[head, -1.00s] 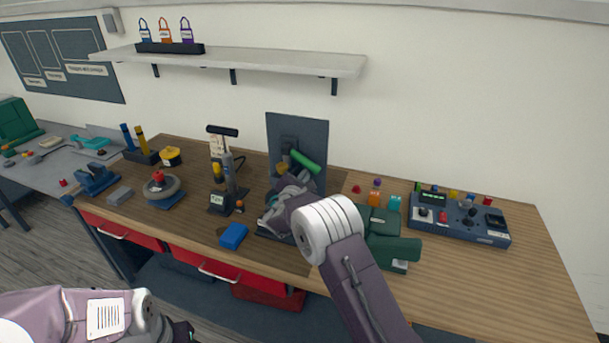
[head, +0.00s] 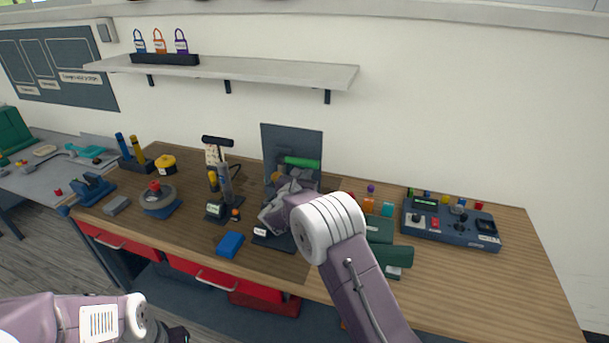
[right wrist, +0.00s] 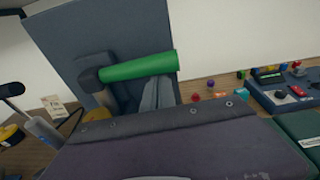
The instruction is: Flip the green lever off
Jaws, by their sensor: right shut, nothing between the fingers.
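The green lever (head: 301,162) is mounted on an upright dark grey panel (head: 276,138) at the back of the bench. It lies close to level, with its free end to the right. In the right wrist view the lever (right wrist: 140,66) runs right from a dark pivot (right wrist: 90,78). My right gripper (head: 284,186) is shut and empty, just below the lever at the panel. Its grey fingers show under the lever in the right wrist view (right wrist: 158,92); I cannot tell whether they touch. My left arm is at the bottom left, its gripper mostly hidden.
A grey pump-like device (head: 225,185) and a handwheel (head: 158,198) stand left of the panel. A blue block (head: 230,244) lies in front. A green machine (head: 392,257) and a control box (head: 452,226) are to the right. The right bench end is clear.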

